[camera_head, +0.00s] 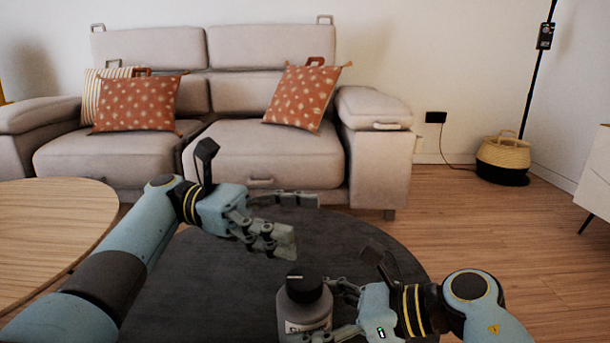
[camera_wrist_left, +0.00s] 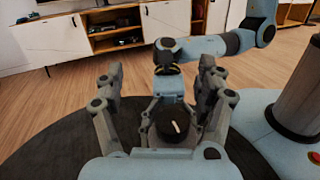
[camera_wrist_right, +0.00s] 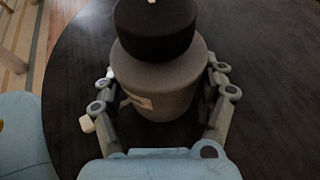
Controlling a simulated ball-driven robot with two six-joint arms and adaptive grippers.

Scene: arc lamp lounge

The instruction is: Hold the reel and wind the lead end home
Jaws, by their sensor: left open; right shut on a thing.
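The reel (camera_head: 303,315) is a grey, bottle-like cylinder with a pale label, standing upright on the dark round table. Its black round top (camera_head: 303,286) bears a white mark, also seen from above in the left wrist view (camera_wrist_left: 175,127). My right gripper (camera_head: 325,308) is shut on the grey body, one finger on each side, as the right wrist view of the reel (camera_wrist_right: 158,85) shows. My left gripper (camera_head: 305,222) is open and empty, above and beyond the reel. In the left wrist view its fingers are spread wide. I cannot make out a separate lead end.
The dark round table (camera_head: 215,285) is otherwise clear. A wooden round table (camera_head: 45,225) stands at the left. A beige sofa (camera_head: 250,150) with patterned cushions is behind. A woven basket (camera_head: 503,155) and a lamp pole (camera_head: 536,75) stand at the right.

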